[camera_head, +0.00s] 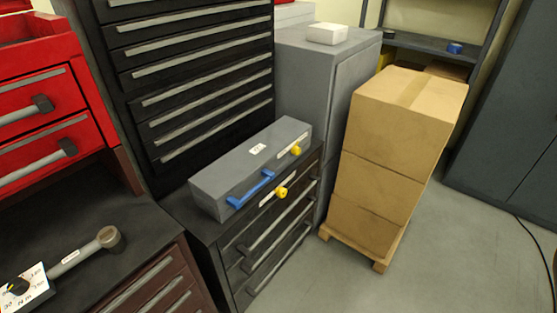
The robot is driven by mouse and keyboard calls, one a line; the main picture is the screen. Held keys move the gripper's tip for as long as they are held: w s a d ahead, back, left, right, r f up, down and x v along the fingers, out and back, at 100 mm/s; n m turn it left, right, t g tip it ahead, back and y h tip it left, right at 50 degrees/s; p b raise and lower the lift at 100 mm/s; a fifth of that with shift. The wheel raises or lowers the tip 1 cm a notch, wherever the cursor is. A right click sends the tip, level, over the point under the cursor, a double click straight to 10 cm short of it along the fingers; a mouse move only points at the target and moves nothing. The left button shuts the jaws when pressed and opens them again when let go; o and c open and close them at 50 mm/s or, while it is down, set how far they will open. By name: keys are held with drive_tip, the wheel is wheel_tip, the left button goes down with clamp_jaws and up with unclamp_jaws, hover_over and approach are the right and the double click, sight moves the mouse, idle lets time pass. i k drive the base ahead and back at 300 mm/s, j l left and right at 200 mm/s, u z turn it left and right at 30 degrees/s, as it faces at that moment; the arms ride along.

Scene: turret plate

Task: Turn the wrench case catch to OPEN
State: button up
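A long grey case (215,191) lies on a low dark drawer cabinet in the middle of the head camera view. Its front has a blue handle (251,188) and, towards the right end, a yellow catch (295,151) beside a pale label strip. A small white label (257,149) is on the lid, which is closed. The lettering is too small to read, so I cannot tell the catch's setting. A second yellow knob (281,192) sits lower, seemingly at the cabinet's upper front edge, beside another pale strip. My gripper is not in view.
The dark drawer cabinet (237,262) stands under the case, with a tall black drawer chest (190,75) behind. Stacked cardboard boxes (375,165) on a pallet stand to the right. A labelled tool (85,252) lies on the left bench. The floor (450,255) at lower right is clear.

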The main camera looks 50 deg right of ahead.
sight(295, 151)
drive_tip(key=i+l+z, duration=0.2)
drive_tip(key=l, duration=0.2)
drive_tip(key=l+z, duration=0.25)
drive_tip(key=l, duration=0.15)
drive_tip(key=i+l+z, duration=0.2)
drive_tip(key=l, duration=0.15)
